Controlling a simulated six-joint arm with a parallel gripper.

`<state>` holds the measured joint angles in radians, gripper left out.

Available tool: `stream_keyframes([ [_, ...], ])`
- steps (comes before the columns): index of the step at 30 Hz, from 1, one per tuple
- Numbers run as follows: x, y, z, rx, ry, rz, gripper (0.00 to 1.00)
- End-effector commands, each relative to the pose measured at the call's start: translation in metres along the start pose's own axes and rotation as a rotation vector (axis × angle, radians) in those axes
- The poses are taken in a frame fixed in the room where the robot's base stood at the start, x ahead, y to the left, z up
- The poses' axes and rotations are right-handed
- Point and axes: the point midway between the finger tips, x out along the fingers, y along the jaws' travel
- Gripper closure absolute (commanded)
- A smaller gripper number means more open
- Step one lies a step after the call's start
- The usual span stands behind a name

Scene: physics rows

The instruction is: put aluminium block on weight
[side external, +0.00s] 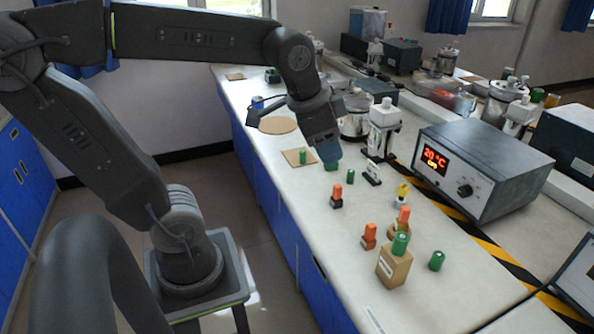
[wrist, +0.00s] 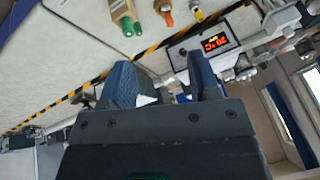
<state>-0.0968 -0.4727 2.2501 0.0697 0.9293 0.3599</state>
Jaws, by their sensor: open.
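My gripper (side external: 325,152) points down over the bench, just above a green piece (side external: 331,166); whether they touch is unclear. In the wrist view its two blue fingers (wrist: 163,88) are apart, with no held object clearly visible. I cannot tell for certain which pieces are the aluminium block and the weight. Small candidates are an orange-topped piece on a dark base (side external: 336,197), a yellow-topped piece (side external: 402,190), a loose orange piece (side external: 369,236), and a green cylinder (side external: 350,176). A wooden block (side external: 394,268) carries a green piece (side external: 400,243); it also shows in the wrist view (wrist: 121,10).
A heater box (side external: 480,168) with a lit display stands right of the pieces, beside yellow-black tape (side external: 455,215). A white-topped device (side external: 383,130) stands close right of my gripper. A green cylinder stands on a tan pad (side external: 288,153).

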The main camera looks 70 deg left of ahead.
Motion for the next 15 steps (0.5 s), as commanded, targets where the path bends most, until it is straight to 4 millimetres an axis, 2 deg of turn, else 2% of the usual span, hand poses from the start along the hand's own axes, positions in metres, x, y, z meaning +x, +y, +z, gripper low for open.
stream_keyframes([
  [1, -0.005, 0.016, 0.015, -0.063, 0.026, 0.017, 0.44],
  [3, -0.007, 0.032, 0.032, -0.153, 0.049, 0.04, 0.44],
  [6, -0.007, 0.048, 0.049, -0.247, 0.068, 0.067, 0.44],
  [10, -0.007, 0.056, 0.059, -0.308, 0.078, 0.085, 0.44],
  [15, -0.006, 0.058, 0.061, -0.319, 0.077, 0.088, 0.44],
])
